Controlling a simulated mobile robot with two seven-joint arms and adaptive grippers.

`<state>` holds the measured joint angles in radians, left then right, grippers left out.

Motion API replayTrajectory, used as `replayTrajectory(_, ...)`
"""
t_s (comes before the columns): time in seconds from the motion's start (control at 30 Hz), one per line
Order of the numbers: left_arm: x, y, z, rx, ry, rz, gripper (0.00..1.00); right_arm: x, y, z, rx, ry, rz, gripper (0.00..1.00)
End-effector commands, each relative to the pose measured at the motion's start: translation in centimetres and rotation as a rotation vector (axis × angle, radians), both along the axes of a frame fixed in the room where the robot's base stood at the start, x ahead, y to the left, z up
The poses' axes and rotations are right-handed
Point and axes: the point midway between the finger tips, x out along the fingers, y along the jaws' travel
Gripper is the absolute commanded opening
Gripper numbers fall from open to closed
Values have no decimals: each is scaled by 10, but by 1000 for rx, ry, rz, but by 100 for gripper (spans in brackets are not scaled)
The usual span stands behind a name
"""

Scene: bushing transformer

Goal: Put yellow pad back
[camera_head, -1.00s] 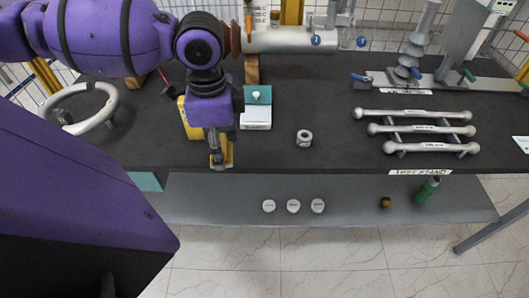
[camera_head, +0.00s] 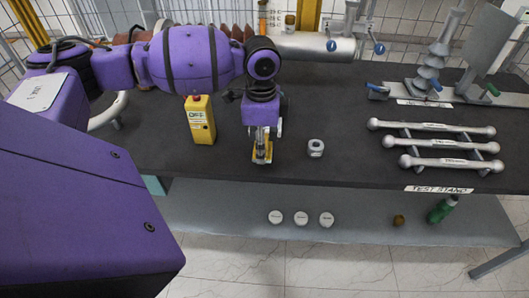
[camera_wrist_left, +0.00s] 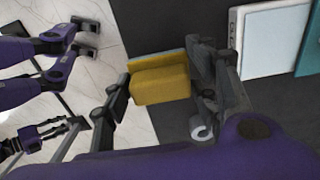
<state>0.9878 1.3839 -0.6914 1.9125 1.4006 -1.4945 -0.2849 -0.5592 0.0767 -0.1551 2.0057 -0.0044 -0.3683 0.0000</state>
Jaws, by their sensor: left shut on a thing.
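The yellow pad (camera_head: 262,157) is in my left gripper (camera_head: 262,148), just over the front edge of the dark table in the head view. In the left wrist view the yellow pad (camera_wrist_left: 160,84) sits between the two dark fingers of the left gripper (camera_wrist_left: 166,88), which are shut on it. Its far side and the finger contact are partly hidden.
The dark table (camera_head: 345,110) carries a metal nut (camera_head: 316,148) just right of the gripper, a yellow box (camera_head: 200,119) to its left and a rack of silver bars (camera_head: 440,145) at right.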

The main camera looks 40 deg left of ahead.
Motion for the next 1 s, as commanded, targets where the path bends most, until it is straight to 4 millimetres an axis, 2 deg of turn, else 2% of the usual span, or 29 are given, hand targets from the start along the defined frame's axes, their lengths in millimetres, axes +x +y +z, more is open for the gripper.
replayTrajectory(0.1,8,-1,-11,-1,2,0,30,0,0,-3,0,2,1,40)
replayTrajectory(0.3,6,-1,-38,1,2,0,30,-4,0,-6,-2,11,1,40)
replayTrajectory(0.67,6,-1,-41,0,0,0,30,-8,-1,-5,-2,17,-2,40)
replayTrajectory(0.7,7,-1,-42,0,0,0,57,-9,-1,-6,-2,18,-2,40)
replayTrajectory(0.8,6,0,-42,1,1,0,70,-10,-2,-6,-3,19,-2,40)
replayTrajectory(0.83,6,-1,-42,1,1,0,73,-10,-2,-6,-2,20,-3,40)
replayTrajectory(1.0,6,-1,-42,1,1,0,73,-10,-2,-6,-2,19,-3,40)
